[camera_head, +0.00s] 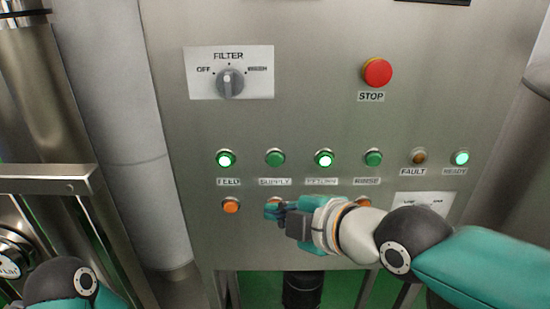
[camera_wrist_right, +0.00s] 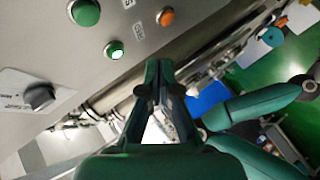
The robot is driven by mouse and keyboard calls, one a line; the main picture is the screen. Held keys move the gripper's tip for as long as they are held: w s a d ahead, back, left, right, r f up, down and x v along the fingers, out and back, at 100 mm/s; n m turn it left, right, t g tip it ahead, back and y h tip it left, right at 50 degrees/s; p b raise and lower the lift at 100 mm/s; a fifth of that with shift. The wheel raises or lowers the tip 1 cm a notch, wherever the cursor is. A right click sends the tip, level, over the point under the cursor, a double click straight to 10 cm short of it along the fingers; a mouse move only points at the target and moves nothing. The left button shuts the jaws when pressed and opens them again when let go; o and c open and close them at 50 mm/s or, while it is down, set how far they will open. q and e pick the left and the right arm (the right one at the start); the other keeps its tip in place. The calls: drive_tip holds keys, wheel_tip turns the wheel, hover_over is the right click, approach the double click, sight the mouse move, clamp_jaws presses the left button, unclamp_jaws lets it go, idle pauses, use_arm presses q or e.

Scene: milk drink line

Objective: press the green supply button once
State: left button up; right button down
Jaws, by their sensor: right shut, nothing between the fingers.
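The green supply button (camera_head: 275,157) is on the steel panel, second from left in the upper button row, above its SUPPLY label. It is unlit in the head view. In the right wrist view an unlit green button (camera_wrist_right: 85,12), which looks like the same one, sits at the top left. My right gripper (camera_head: 270,210) is shut and empty, below the supply button and its label, in front of the lower orange row. In the right wrist view its fingertips (camera_wrist_right: 161,65) are together and apart from that button. My left gripper is not in view in the head view; only part of that arm shows.
The lit feed button (camera_head: 225,159) and lit return button (camera_head: 324,158) flank the supply button. An orange button (camera_head: 231,206) sits lower left. The filter knob (camera_head: 230,83) and red stop button (camera_head: 377,72) are higher up. The panel between the rows is flat.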

sight(275, 160)
drive_tip(key=shift+s+r+n, duration=0.2)
drive_tip(key=shift+r+n, duration=0.05)
drive_tip(key=shift+r, duration=0.4)
drive_tip(key=shift+s+r+n, duration=0.2)
drive_tip(key=shift+r+n, duration=0.05)
drive_tip(key=shift+r, duration=0.35)
drive_tip(key=shift+w, duration=0.1)
drive_tip(key=shift+w+b, duration=1.15)
drive_tip(key=shift+w, duration=3.2)
drive_tip(key=shift+w, duration=0.1)
